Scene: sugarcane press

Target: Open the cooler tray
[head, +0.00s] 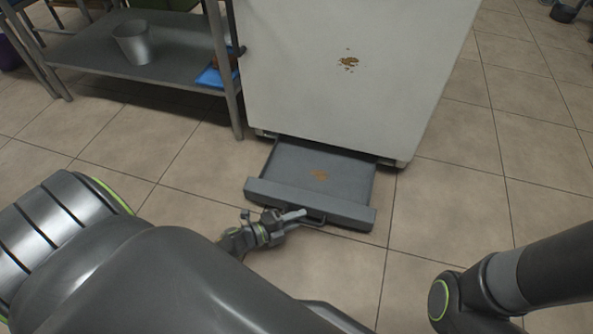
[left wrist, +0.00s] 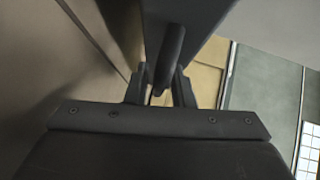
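The cooler tray (head: 335,162) is a grey drawer at the foot of the white cooler (head: 335,70). It stands pulled out over the floor, with a brown stain on its inner bottom. Its front panel (head: 340,208) has a dark bar handle (head: 312,218) low on it. My left gripper (head: 296,216) is at this handle. In the left wrist view, the handle bar (left wrist: 171,55) lies between the two fingers of my left gripper (left wrist: 163,82), which look closed on it. My right gripper is out of view; only part of the right arm shows.
A metal shelf table (head: 110,65) stands to the left of the cooler, with a metal bucket (head: 134,43) and a blue item (head: 215,77) on its lower shelf. The tiled floor (head: 500,190) to the right of the tray is clear.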

